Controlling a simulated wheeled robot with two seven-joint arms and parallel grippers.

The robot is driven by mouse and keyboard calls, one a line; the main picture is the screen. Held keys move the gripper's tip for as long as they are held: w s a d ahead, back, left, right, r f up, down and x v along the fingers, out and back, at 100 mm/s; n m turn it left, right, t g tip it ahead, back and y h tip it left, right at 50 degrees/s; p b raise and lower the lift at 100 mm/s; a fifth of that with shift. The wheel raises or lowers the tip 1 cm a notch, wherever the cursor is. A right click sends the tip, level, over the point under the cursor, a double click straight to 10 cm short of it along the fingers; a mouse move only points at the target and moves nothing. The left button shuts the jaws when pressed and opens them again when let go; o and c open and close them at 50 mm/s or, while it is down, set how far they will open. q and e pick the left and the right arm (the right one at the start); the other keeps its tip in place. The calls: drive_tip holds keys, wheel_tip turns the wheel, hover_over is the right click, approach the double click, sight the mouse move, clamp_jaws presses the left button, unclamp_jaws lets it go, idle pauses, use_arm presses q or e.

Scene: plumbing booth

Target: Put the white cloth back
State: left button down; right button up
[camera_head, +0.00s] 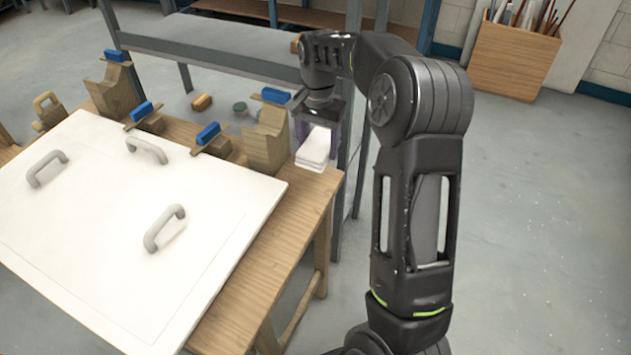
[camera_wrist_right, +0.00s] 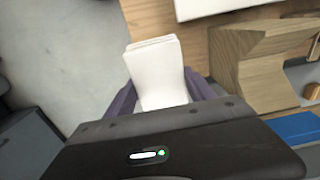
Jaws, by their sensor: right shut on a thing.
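The white cloth (camera_head: 315,148) is a folded, layered stack at the far right corner of the wooden table. My right gripper (camera_head: 316,140) points down over it and is shut on it, with the purple fingers at its two sides. In the right wrist view the cloth (camera_wrist_right: 158,72) sticks out between the fingers of the right gripper (camera_wrist_right: 162,100), with table and grey floor behind it. I cannot tell whether the cloth touches the table. My left gripper is in neither view.
A large white panel with handles (camera_head: 120,215) covers most of the wooden table (camera_head: 245,310). Wooden V-shaped blocks (camera_head: 265,140) and blue-topped clamps (camera_head: 208,135) line its back edge, close to the gripper. A grey metal shelf (camera_head: 215,45) stands behind. A wooden bin (camera_head: 515,60) is at the back right.

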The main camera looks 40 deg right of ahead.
hover_over(317, 183)
drive_tip(key=shift+f, duration=3.2)
drive_tip(key=shift+f+p, duration=0.3)
drive_tip(key=shift+f, duration=1.6)
drive_tip(key=shift+f, duration=0.2)
drive_tip(key=o, duration=1.2)
drive_tip(key=shift+r, duration=0.15)
